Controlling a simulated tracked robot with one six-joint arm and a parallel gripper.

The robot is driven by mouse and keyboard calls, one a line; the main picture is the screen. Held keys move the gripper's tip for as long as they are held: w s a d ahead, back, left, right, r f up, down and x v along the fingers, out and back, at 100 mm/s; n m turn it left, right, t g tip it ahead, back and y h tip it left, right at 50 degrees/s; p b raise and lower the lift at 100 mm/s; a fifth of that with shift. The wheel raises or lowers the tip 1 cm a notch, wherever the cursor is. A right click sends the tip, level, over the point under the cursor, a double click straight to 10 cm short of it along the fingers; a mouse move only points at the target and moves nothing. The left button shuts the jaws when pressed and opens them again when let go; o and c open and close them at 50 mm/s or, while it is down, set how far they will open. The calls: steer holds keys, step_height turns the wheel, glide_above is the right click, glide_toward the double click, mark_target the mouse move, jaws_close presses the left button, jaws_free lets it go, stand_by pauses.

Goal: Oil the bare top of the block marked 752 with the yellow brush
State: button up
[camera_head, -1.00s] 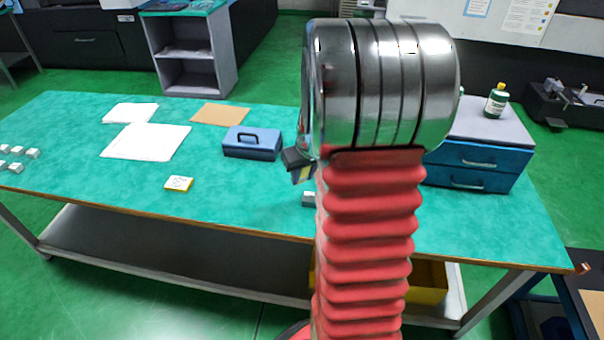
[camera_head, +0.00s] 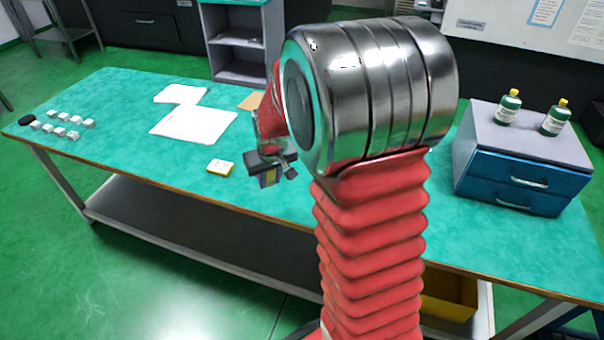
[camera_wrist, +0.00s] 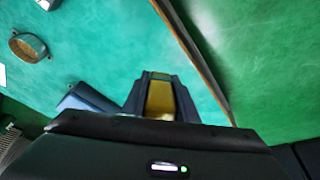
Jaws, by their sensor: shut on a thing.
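My gripper (camera_head: 268,172) is above the table, left of my arm's large metal joint. It is shut on the yellow brush (camera_wrist: 160,100), of which only a yellow part shows between the fingers in the wrist view. Several small pale blocks (camera_head: 73,134) stand in rows at the table's left end, well away from my gripper. Their marks are too small to read, so I cannot tell which is 752. A yellow-edged piece with a white top (camera_head: 220,167) lies on the table just left of my gripper.
White sheets (camera_head: 195,123) lie on the green table (camera_head: 130,120). A blue drawer unit (camera_head: 520,180) at right carries two green bottles with yellow caps (camera_head: 508,107). A round brown dish (camera_wrist: 27,46) shows in the wrist view. The table between the blocks and the yellow-edged piece is clear.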

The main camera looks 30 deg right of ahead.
steer(key=w+a+n, duration=0.1)
steer(key=w+a, duration=0.1)
steer(key=a, duration=1.1)
steer(key=shift+y, duration=0.3)
steer(key=shift+w, duration=0.1)
